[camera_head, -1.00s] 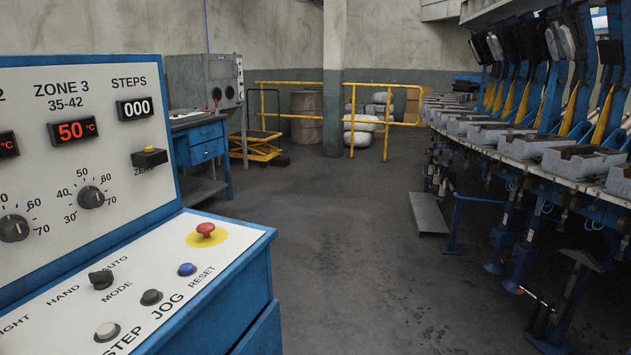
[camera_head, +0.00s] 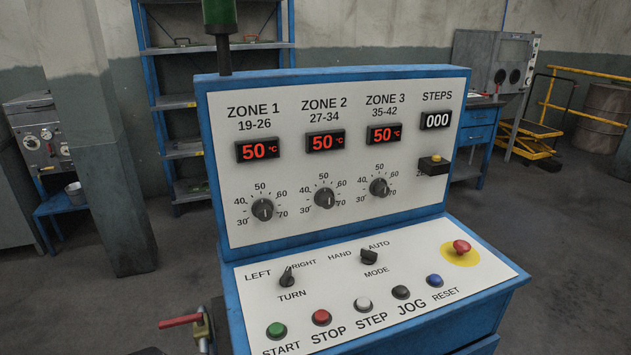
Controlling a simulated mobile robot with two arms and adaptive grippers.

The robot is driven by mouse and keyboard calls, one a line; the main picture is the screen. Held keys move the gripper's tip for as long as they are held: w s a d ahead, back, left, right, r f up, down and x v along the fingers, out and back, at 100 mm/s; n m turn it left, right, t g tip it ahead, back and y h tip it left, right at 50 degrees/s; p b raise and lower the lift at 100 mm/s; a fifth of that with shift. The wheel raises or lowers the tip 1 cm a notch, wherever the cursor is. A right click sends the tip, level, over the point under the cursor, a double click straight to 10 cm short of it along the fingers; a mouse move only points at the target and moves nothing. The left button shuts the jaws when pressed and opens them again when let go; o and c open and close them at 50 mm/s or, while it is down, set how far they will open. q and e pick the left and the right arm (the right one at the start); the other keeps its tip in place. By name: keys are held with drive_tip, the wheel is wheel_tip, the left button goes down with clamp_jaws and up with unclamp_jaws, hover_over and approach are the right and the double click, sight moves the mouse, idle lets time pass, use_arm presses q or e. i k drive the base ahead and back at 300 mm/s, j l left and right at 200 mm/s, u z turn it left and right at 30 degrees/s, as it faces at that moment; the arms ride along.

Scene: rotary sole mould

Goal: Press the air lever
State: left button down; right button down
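A lever with a red handle (camera_head: 180,321) sticks out to the left of the blue control console (camera_head: 215,150), low in the head view. It sits on a brass-coloured fitting (camera_head: 203,330) beside the console's lower left side. The handle lies roughly level and points left. The lower part of the fitting is cut off by the frame's bottom edge. Neither of my grippers can be made out in the head view.
The console's sloped desk carries buttons, switches and a red emergency knob (camera_head: 461,247). A grey pillar (camera_head: 110,170) stands at left, before a blue shelf rack (camera_head: 178,103). Floor between pillar and console looks clear. A yellow lift table (camera_head: 535,138) is at back right.

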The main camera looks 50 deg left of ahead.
sight(199, 317)
drive_tip(key=k+j+u, duration=0.1)
drive_tip(key=u, duration=2.15)
